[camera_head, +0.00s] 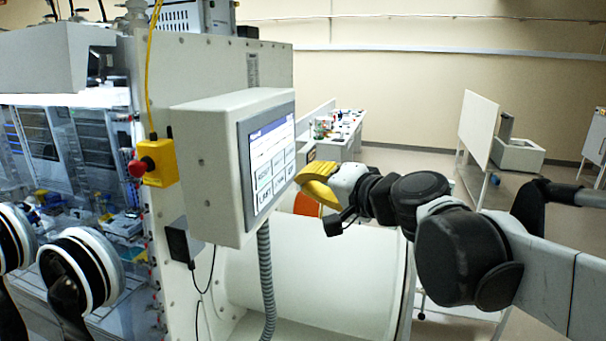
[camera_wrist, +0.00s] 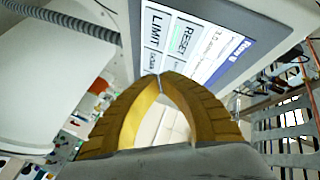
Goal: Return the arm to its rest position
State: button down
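My gripper (camera_head: 300,178) has yellow fingers and is at the right edge of the touchscreen panel (camera_head: 267,150), at about the height of the screen's lower half. In the wrist view the two fingertips of my gripper (camera_wrist: 160,76) meet, with nothing between them. The screen (camera_wrist: 200,45) lies just beyond the tips there, with buttons reading RESET and LIMIT. I cannot tell whether the tips touch it. My arm reaches in from the right, stretched out nearly level.
The panel's grey box (camera_head: 205,165) juts from the glovebox wall, with a yellow emergency-stop box (camera_head: 160,162) to its left. A large white cylinder (camera_head: 315,270) lies below my gripper. A bench (camera_head: 345,130) and a white board (camera_head: 478,128) stand further back. Open floor lies between them.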

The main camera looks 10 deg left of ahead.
dwell(0.4)
jog(key=s+d+f+g+h+b, duration=0.1)
jog(key=s+d+f+h+b, duration=0.3)
jog(key=f, duration=1.6)
jog(key=s+d+f+n+g+h+b, duration=0.1)
jog(key=s+d+f+h+b, duration=0.3)
jog(key=s+d+f+b, duration=0.6)
jog(key=s+d+f+n+g+h+b, duration=0.1)
jog(key=s+d+f+h+b, duration=0.3)
jog(key=d+f+b, duration=1.4)
notch_tip(320, 180, down, 12)
jog(key=s+b, duration=0.3)
jog(key=b, duration=0.2)
jog(key=shift+d+f, duration=0.15)
jog(key=shift+d, duration=0.05)
